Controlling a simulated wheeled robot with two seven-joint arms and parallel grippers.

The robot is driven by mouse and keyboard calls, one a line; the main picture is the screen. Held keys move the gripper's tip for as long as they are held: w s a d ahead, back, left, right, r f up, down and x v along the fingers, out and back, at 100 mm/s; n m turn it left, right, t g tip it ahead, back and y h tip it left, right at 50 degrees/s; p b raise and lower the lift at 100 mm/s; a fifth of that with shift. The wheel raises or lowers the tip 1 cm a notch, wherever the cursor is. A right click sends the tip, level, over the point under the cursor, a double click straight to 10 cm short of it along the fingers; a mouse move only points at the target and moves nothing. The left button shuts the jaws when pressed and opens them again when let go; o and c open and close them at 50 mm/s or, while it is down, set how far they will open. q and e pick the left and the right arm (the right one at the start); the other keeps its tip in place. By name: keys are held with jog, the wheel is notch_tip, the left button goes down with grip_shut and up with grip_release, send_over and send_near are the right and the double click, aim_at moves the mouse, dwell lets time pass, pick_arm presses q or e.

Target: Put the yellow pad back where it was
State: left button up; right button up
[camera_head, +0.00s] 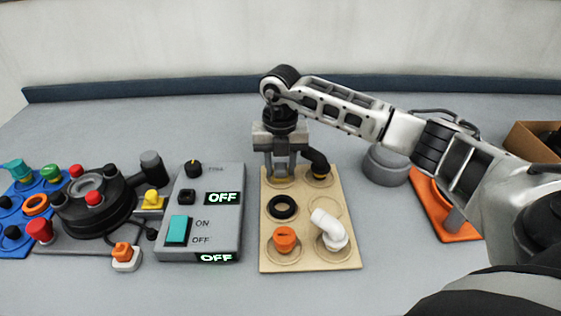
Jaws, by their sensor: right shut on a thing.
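My right gripper (281,172) points down over the far left ring of the beige board (309,263). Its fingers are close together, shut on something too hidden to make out. I cannot tell whether that thing touches the board. No yellow pad shows clearly between the fingers. A small yellow piece with a knob (153,200) sits between the round black device and the grey control box; I cannot tell whether it is the pad. My left gripper is not in view.
The board also holds a black elbow (317,163), a black ring (282,207), an orange cap (285,238) and a white elbow (330,229). The grey control box (207,230) reads OFF. A round black device (92,212) stands left; an orange tray (437,205) lies right.

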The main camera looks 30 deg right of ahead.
aim_at(281, 164)
jog(key=shift+f, duration=0.2)
jog(key=o, duration=1)
jog(key=shift+c, duration=0.2)
notch_tip(281, 164, up, 12)
jog(key=b, duration=0.1)
jog(key=shift+r, duration=0.25)
